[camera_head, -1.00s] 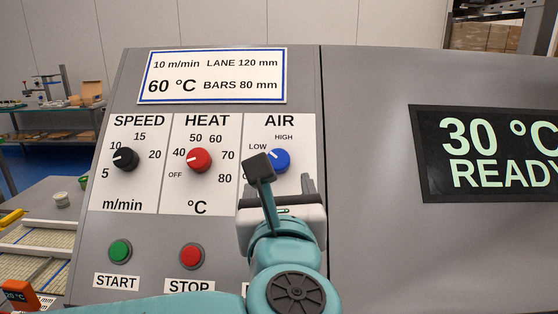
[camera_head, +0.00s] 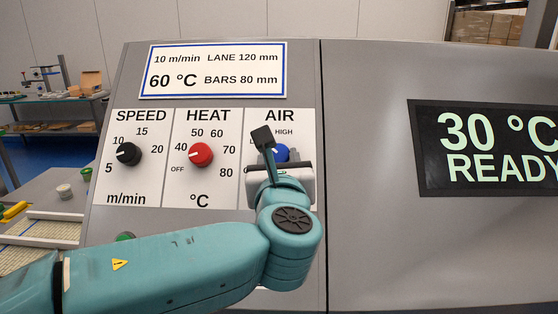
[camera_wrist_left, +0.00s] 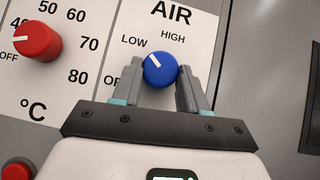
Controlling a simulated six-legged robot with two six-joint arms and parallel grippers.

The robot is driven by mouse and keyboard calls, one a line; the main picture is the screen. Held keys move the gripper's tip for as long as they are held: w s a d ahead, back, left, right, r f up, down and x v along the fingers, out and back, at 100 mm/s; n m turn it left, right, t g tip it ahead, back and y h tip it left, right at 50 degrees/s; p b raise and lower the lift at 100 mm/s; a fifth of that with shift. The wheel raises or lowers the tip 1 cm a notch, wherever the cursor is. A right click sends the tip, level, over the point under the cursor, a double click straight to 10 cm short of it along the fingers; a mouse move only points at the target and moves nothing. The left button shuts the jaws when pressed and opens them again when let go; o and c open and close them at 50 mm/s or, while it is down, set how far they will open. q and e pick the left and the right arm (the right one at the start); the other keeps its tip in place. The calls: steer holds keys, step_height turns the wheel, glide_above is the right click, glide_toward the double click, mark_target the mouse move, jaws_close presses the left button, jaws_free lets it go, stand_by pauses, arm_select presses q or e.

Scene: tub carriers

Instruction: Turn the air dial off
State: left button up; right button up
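The blue air dial (camera_head: 281,152) is on the white AIR panel and is partly hidden by my left gripper (camera_head: 281,161) in the head view. In the left wrist view the blue dial (camera_wrist_left: 159,70) shows whole, its white mark pointing up and left, toward LOW. There my left gripper (camera_wrist_left: 160,76) is open, with one finger on each side of the dial. The right finger looks very close to the dial; I cannot tell whether either finger touches it. The OFF label beside the left finger is partly hidden. My right gripper is not in view.
The red heat dial (camera_head: 201,154) and black speed dial (camera_head: 129,153) are left of the air dial. My left arm covers most of the green start button (camera_head: 125,237). A display (camera_head: 490,150) reading 30 °C READY is on the right.

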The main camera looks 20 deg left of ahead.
arm_select(q)
steer(key=shift+d+n+y, duration=0.1)
steer(key=shift+n+y, duration=0.2)
steer(key=shift+n, duration=0.1)
steer(key=n, duration=0.1)
steer(key=n+g+y, duration=0.1)
steer(key=shift+w+d+n+y, duration=0.1)
steer(key=shift+d+n+y, duration=0.05)
steer(key=shift+n+y, duration=0.15)
steer(key=n, duration=0.1)
steer(key=n+g+y, duration=0.1)
steer(key=n+g+y+p, duration=0.1)
steer(key=shift+w+d+r+n, duration=0.1)
steer(key=shift+d+r+n, duration=0.05)
steer(key=shift+r+n, duration=0.15)
steer(key=n+g+y+p, duration=0.1)
steer(key=n+p, duration=0.1)
steer(key=n+g+y+p, duration=0.1)
steer(key=n+g+p, duration=0.1)
steer(key=n, duration=0.1)
steer(key=shift+w+d+r+g, duration=0.15)
steer(key=shift+w+r+g, duration=0.05)
steer(key=shift+g, duration=0.1)
steer(key=shift+w+n+g+p, duration=0.1)
steer(key=shift+n+g+p, duration=1)
steer(key=shift+n+p, duration=0.6)
steer(key=shift+f, duration=0.1)
steer(key=o, duration=1.1)
